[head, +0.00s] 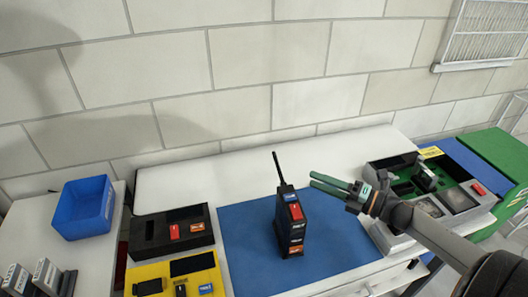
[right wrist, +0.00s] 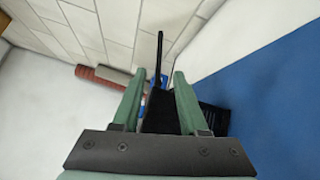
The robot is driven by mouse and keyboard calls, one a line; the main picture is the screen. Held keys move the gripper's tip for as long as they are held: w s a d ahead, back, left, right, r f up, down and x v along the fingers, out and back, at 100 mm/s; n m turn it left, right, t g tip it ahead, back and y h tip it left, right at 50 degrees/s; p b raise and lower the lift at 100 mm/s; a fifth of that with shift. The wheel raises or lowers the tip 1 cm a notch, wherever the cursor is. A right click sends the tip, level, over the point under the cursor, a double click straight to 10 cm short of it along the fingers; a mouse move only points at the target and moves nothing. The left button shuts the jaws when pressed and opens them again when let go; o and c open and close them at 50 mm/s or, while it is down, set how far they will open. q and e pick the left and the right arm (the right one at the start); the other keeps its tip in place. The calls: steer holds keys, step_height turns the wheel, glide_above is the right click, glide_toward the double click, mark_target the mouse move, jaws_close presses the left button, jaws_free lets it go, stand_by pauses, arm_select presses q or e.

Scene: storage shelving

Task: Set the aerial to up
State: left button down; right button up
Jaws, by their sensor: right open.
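A black handheld radio (head: 291,222) with red and orange labels stands upright on the blue mat (head: 245,262). Its thin black aerial (head: 278,167) rises from the top and leans slightly left in the head view. My right gripper (head: 313,179), with green fingers, is just right of the aerial at about the height of its lower part, apart from it. In the right wrist view the open, empty fingers (right wrist: 160,74) frame the aerial (right wrist: 159,52) beyond their tips, and the dark radio body (right wrist: 161,118) shows between them. My left gripper is not in view.
A grey case (head: 392,240) with dark compartments stands right of the mat, under my right arm. A black tray (head: 147,247), a yellow tray (head: 134,275) and a blue bin (head: 108,212) are at the left. A brick wall (head: 240,105) stands behind the white table.

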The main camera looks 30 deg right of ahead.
mark_target(277, 162)
steer(key=x, duration=1.3)
steer(key=shift+w+r, duration=0.1)
steer(key=shift+d, duration=0.1)
jaws_close()
stand_by(1.3)
